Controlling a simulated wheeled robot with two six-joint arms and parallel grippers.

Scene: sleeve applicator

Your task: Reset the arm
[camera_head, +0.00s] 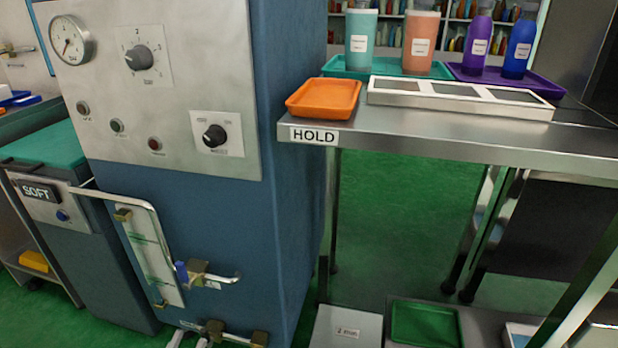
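I cannot make out either of my grippers or arms in the head view. A large blue machine (215,220) with a grey control panel (190,85) stands left of centre. The panel has a round gauge (70,40), a large black knob (139,57), a smaller knob (215,135) and three small buttons. Below it are a sight glass in a metal frame (150,250) and a brass valve (205,272) with a lever.
A steel table (420,128) labelled HOLD holds an orange tray (323,97), a white three-panel strip (460,98), and coloured bottles on green and purple trays. A SOFT unit (75,215) stands at left. A green tray (425,323) sits low. Green floor shows under the table.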

